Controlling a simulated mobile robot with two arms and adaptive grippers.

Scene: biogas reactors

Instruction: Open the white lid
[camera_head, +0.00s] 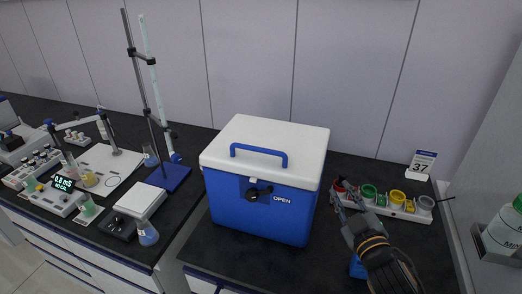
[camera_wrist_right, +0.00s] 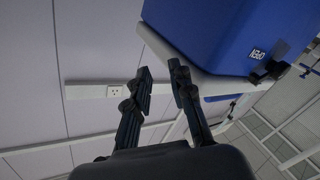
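A blue cooler box (camera_head: 255,208) stands on the dark bench in the head view, its white lid (camera_head: 268,137) shut flat on top. A blue handle (camera_head: 258,156) is on the lid, and a dark latch (camera_head: 258,194) sits on the front beside the word OPEN. The box also shows in the right wrist view (camera_wrist_right: 215,28), where it appears inverted, with the pale lid edge (camera_wrist_right: 205,84) below it. My right gripper (camera_head: 344,192) is open and empty, just right of the box; its parted fingers (camera_wrist_right: 159,68) show in the wrist view. My left gripper is not in view.
A white rack with coloured cups (camera_head: 397,206) and a sign reading 37 (camera_head: 421,165) stand right of the box. A stand with a blue base (camera_head: 169,177), a balance (camera_head: 140,202) and glassware are at left. The wall is close behind.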

